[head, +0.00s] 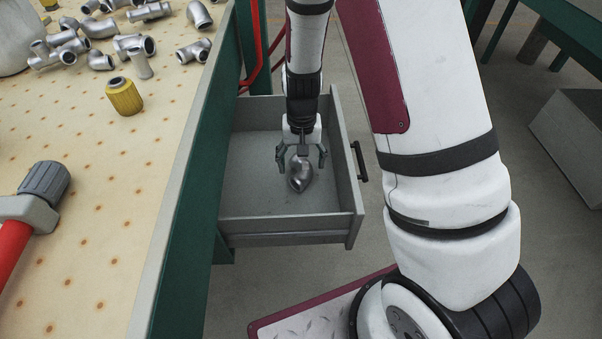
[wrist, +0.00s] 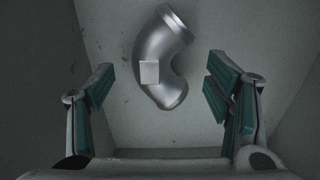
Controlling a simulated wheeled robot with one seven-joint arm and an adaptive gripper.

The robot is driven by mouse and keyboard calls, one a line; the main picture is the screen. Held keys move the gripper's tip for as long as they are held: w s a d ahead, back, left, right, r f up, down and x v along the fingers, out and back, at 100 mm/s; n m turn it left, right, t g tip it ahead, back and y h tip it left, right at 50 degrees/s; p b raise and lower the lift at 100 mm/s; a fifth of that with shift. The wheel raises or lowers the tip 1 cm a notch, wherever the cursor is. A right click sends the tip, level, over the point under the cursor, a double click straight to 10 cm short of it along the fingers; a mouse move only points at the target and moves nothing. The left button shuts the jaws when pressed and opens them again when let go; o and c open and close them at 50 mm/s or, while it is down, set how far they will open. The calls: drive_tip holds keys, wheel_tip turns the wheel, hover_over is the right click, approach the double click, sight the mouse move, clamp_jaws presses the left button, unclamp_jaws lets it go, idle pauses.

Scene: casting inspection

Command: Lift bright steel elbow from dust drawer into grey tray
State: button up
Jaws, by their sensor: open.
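The bright steel elbow (head: 300,174) lies on the floor of the grey dust drawer (head: 262,203), which is pulled out from under the bench. It also shows in the wrist view (wrist: 162,58), with a small pale square patch on its side. My gripper (head: 301,160) is open and points down into the drawer over the elbow. In the wrist view my gripper's fingers (wrist: 165,90) stand apart to the left and right of the elbow, with a gap on both sides. I see no grey tray in either view.
The drawer walls stand close around my gripper, with a dark handle (head: 359,162) on the right side. The pegboard bench top (head: 120,190) to the left holds several metal fittings (head: 100,45), a yellow part (head: 124,96) and a red-handled tool (head: 30,210).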

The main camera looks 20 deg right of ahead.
sight(302, 166)
wheel_tip(302, 166, down, 3)
drive_tip(key=shift+f+b, duration=0.2)
drive_tip(key=shift+b, duration=0.45)
drive_tip(key=shift+r, duration=0.1)
drive_tip(key=c, duration=1.7)
